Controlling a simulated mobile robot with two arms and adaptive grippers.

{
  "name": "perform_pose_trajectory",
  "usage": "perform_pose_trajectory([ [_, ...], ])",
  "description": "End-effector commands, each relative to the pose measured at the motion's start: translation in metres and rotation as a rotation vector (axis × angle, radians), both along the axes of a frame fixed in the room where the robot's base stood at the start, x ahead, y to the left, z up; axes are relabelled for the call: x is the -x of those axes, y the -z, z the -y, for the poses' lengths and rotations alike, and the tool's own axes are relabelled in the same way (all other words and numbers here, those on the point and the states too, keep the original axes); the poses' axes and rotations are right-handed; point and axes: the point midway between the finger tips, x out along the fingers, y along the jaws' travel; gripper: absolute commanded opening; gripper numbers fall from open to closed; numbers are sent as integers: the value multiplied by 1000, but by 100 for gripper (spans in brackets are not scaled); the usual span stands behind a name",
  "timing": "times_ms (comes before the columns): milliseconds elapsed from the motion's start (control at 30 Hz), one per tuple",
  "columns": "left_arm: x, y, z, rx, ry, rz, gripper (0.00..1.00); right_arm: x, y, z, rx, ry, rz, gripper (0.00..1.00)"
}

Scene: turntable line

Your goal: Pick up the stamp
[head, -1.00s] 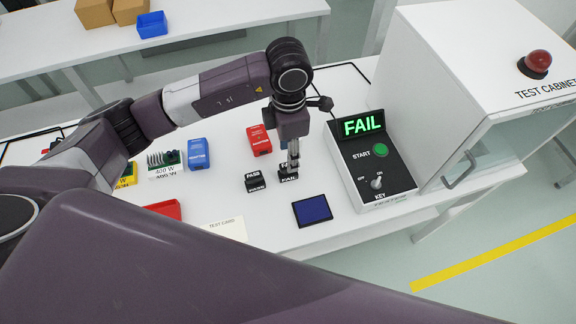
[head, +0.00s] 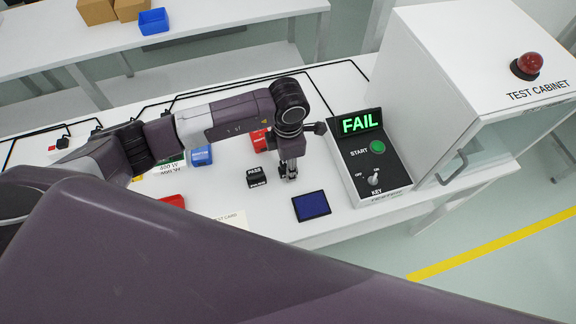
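The PASS stamp (head: 256,178), a small black block with white lettering, stands on the white table. My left gripper (head: 288,176) points down just to its right, with its fingertips low near the table. The FAIL stamp's spot is at these fingertips, and its label is hidden now. I cannot tell whether the fingers are closed on it. A dark blue pad (head: 311,206) lies just to the right and nearer me. My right gripper is not in view.
A control box (head: 350,172) with a lit FAIL display, green START button and key switch stands to the right, beside the white test cabinet (head: 440,70). Red (head: 259,140) and blue (head: 202,156) bins are behind. A test card (head: 232,218) lies in front.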

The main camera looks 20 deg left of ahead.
Motion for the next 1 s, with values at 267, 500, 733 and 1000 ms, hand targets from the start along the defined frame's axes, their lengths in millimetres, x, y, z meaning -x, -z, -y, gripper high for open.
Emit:
perform_pose_trajectory([
  [267,0,-1,0,0,0,0,0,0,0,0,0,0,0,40],
  [500,0,-1,0,0,0,0,0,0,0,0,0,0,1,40],
  [733,-2,-13,0,3,-1,3,0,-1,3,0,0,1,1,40],
  [1000,-3,-68,0,3,2,10,0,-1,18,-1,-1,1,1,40],
])
